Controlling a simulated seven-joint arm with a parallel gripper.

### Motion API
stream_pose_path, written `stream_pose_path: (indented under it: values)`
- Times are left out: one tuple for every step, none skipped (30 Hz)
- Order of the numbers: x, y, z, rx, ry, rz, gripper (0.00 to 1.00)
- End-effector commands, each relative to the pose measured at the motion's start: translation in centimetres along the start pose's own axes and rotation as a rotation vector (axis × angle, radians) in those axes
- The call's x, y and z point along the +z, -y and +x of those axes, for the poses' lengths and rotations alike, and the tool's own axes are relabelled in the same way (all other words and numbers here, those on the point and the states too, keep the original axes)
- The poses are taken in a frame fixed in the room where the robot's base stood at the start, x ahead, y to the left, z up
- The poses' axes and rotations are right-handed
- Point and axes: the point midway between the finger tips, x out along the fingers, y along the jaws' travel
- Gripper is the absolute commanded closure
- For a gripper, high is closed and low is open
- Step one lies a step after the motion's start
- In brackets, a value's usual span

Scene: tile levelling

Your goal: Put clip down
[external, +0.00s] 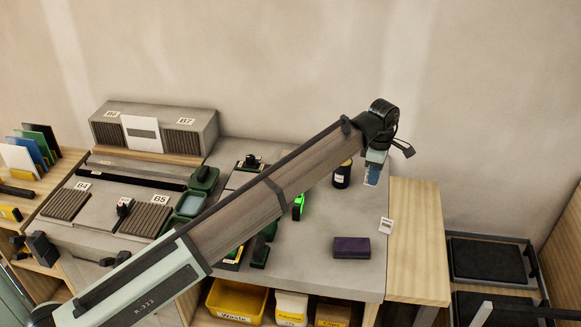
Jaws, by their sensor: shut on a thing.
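My gripper (371,178) hangs at the end of the arm, pointing down above the right part of the grey worktop (325,272). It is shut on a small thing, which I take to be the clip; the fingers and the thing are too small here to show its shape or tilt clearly. A gap to the worktop below cannot be judged exactly from this view.
A black jar (342,174) stands just left of my gripper. A purple block (351,247) and a small white card (386,226) lie on the worktop. A green-lit device (298,207) and dark green trays (203,179) are further left. Yellow waste bin (237,301) sits below.

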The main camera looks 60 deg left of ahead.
Motion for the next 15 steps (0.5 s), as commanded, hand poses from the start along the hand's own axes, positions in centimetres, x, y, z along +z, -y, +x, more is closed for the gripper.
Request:
stream_pose_path:
  values:
    - [0.0, -0.1, 0.0, 0.001, 0.0, -0.036, 1.0]
    - [0.0, -0.1, 0.0, 0.001, 0.001, -0.058, 1.0]
    - [0.0, -0.1, 0.0, 0.002, 0.001, -0.087, 1.0]
    - [0.0, -0.1, 0.0, 0.002, 0.001, -0.107, 1.0]
    - [0.0, -0.1, 0.0, 0.002, 0.001, -0.124, 1.0]
    - [0.0, -0.1, 0.0, 0.002, 0.002, -0.143, 1.0]
    - [0.0, -0.1, 0.0, 0.002, 0.002, -0.156, 1.0]
    - [0.0, -0.1, 0.0, 0.002, 0.002, -0.166, 1.0]
    - [0.0, -0.1, 0.1, 0.002, 0.002, -0.175, 1.0]
    - [0.0, -0.1, 0.3, 0.002, 0.001, -0.181, 1.0]
    - [-0.1, -0.1, 0.5, 0.002, 0.001, -0.185, 1.0]
    - [-0.1, 0.0, 0.8, 0.001, 0.001, -0.188, 1.0]
    - [-0.1, 0.0, 1.1, 0.001, 0.001, -0.189, 1.0]
    - [-0.1, 0.0, 1.4, 0.001, 0.001, -0.19, 1.0]
    - [-0.1, 0.0, 2.0, 0.001, 0.001, -0.189, 1.0]
